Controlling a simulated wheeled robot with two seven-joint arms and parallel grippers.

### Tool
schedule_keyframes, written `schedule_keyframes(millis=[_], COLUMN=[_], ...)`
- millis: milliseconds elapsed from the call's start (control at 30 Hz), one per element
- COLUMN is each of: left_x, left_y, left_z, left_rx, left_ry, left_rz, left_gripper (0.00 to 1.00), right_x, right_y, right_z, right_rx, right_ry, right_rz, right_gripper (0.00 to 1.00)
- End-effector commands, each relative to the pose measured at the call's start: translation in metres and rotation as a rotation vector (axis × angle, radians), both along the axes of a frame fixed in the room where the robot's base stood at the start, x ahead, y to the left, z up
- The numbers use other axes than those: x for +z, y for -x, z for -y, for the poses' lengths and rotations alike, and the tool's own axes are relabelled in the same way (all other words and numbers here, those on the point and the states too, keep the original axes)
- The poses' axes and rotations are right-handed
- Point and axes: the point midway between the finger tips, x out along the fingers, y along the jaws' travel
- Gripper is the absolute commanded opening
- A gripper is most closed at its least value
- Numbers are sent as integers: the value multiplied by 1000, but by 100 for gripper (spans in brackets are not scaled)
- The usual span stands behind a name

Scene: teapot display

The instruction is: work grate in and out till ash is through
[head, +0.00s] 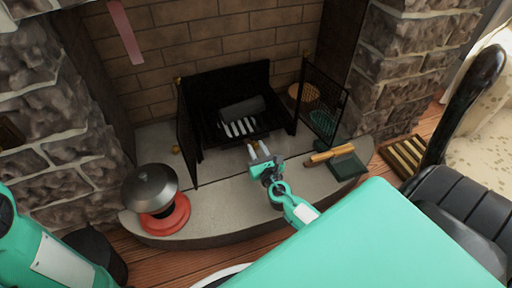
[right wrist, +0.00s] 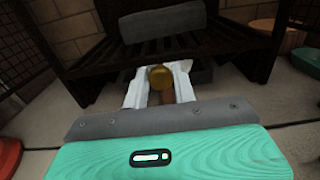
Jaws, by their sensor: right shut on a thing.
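The dark fire grate (head: 238,127) sits inside the black firebox, with pale bands between its bars; I cannot tell whether these are ash. A dark grey log (head: 242,107) lies on the grate and also shows in the right wrist view (right wrist: 163,22). My right gripper (head: 252,146) is at the front of the grate. In the right wrist view, its pale fingers (right wrist: 158,84) are shut on a brass knob (right wrist: 160,76) at the grate's front. The fingers hide part of the knob's stem. My left gripper is out of view.
A mesh door (head: 320,112) stands open right of the firebox, another panel (head: 187,135) at left. On the stone hearth (head: 220,190) are a grey-lidded pot (head: 149,187) over a red ring (head: 166,218), and a wooden-handled brush (head: 330,154) by a dark green pan (head: 347,167).

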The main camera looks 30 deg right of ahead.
Motion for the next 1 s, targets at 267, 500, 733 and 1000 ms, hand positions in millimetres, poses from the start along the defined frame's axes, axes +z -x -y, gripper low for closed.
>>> schedule_keyframes(millis=[267,500,733,1000], left_x=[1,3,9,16], left_y=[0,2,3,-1], left_z=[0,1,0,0], left_rx=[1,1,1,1], left_ry=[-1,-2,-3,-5], left_rz=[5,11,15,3], left_gripper=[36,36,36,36], right_x=[-2,-1,-1,0], right_y=[1,2,25,81], right_z=[-1,-1,-6,-20], right_rx=[2,1,1,3], right_ry=[-2,-1,1,1], right_rz=[-4,-3,-6,-8], right_gripper=[47,47,47,47])
